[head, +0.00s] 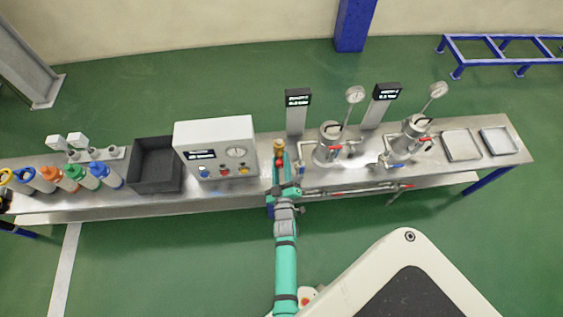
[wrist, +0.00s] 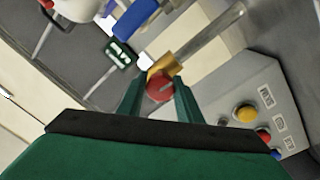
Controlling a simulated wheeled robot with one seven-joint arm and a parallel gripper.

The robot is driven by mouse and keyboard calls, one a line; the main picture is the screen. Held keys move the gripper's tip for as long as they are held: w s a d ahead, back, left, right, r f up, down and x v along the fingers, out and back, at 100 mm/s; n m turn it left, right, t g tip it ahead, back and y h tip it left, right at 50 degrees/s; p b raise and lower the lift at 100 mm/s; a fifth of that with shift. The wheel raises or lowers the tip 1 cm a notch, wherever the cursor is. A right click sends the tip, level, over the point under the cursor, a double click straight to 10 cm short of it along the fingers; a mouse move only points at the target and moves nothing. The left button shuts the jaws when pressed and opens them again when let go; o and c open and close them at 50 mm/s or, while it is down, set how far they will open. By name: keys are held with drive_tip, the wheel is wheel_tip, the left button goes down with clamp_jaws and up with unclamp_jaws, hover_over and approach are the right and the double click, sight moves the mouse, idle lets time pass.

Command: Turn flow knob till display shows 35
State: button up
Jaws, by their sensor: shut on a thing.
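The flow knob appears to be the red round knob (wrist: 160,88) on a brass fitting (wrist: 165,66) at the end of a metal pipe in the wrist view. My gripper (wrist: 159,98) has one green finger on each side of this knob and is shut on it. In the head view my gripper (head: 280,166) reaches over the bench just right of the white control box (head: 214,137), at the brass fitting (head: 279,148). The control box has a dark display (head: 200,154) with lit characters too small to read.
The control box also carries a round gauge (head: 236,153) and coloured buttons. Right of my gripper stand two pole displays (head: 298,98) (head: 387,91) and two metal vessels (head: 328,146) (head: 411,137). A black bin (head: 156,182) and several coloured-capped bottles are at left. Pipes run along the bench's front edge.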

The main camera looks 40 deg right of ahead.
drive_tip(key=shift+s+f, duration=0.1)
drive_tip(key=shift+s, duration=0.05)
drive_tip(key=o, duration=1)
drive_tip(key=v, duration=1)
drive_tip(key=shift+s+a, duration=0.1)
drive_tip(key=shift+a, duration=0.05)
drive_tip(key=shift+s, duration=0.2)
drive_tip(key=shift+a, duration=0.1)
